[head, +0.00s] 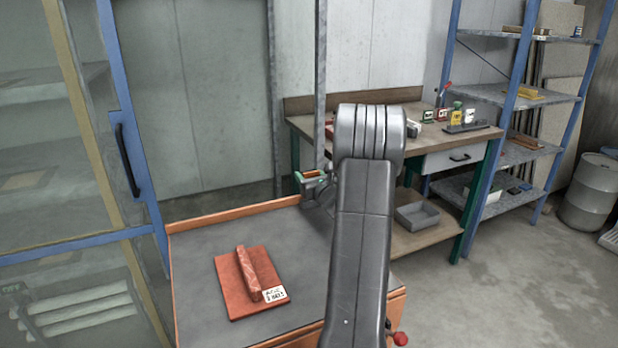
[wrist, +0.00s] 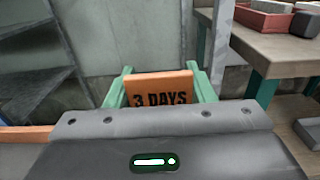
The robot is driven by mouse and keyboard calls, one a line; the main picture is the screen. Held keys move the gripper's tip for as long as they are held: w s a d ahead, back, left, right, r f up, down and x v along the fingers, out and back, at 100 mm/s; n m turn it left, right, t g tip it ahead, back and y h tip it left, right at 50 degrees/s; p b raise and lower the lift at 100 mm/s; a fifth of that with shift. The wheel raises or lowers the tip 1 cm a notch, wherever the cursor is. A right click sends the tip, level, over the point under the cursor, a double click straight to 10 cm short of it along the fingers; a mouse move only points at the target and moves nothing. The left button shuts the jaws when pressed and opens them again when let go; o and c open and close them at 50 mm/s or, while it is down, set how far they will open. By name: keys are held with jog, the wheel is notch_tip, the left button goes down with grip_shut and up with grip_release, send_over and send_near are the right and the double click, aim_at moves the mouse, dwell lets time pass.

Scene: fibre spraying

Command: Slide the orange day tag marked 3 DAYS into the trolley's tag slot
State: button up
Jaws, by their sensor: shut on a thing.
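The orange day tag (wrist: 160,87) stands upright in the wrist view, with 3 DAYS facing me in black print. My gripper (wrist: 161,84) is shut on it, one green finger at each side. In the head view, my gripper (head: 311,176) is small, above the trolley's back edge, partly beside my dark arm. The trolley (head: 195,262) has a grey top and an orange rim. A grey upright post (head: 321,85) rises by its back edge, and it also shows right of the tag in the wrist view (wrist: 222,45). I cannot make out the tag slot.
A red board (head: 235,290) with a red bar and a white label lies on the trolley. A workbench (head: 460,140) with small coloured tags stands behind right, beside blue-framed shelves (head: 520,95). A glazed, blue-framed door (head: 130,150) is at left. My arm hides the trolley's right part.

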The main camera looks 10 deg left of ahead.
jog(key=shift+f+b, duration=1.75)
jog(key=shift+b, duration=0.15)
jog(key=o, duration=1)
jog(key=shift+o, duration=0.2)
jog(key=v, duration=1.3)
jog(key=shift+s+d, duration=0.25)
jog(key=shift+s, duration=0.1)
jog(key=x, duration=1.4)
jog(key=shift+r+p, duration=0.3)
jog(key=shift+p, duration=0.05)
jog(key=shift+s, duration=0.1)
